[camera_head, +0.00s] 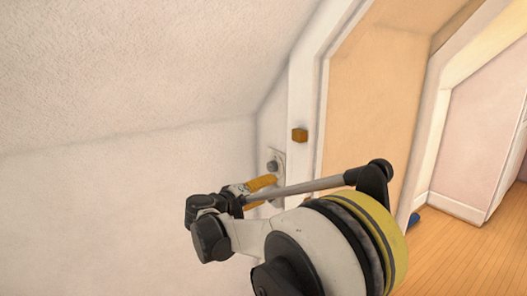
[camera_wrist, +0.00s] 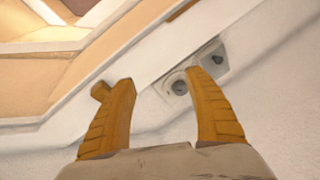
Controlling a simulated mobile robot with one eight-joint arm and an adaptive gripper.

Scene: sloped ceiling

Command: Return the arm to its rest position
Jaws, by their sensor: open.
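My gripper (camera_head: 268,192) is at the white wall beside the door frame in the head view, with its orange fingers pointing toward a wall plate (camera_head: 277,157). In the wrist view my gripper (camera_wrist: 160,76) has its two orange fingers spread apart with nothing between them. The pale wall plate (camera_wrist: 210,64) with two dark round knobs lies beyond the right finger, which hides part of it. I cannot tell from these views whether a finger touches the plate. My arm reaches in from the bottom of the head view and is bent.
A small orange-brown block (camera_head: 299,135) sits on the white door frame (camera_head: 303,90) above the plate. A sloped ceiling (camera_head: 130,65) comes down at the left. An open doorway with wooden floor (camera_head: 460,255) is at right, with a small blue object (camera_head: 414,219) by it.

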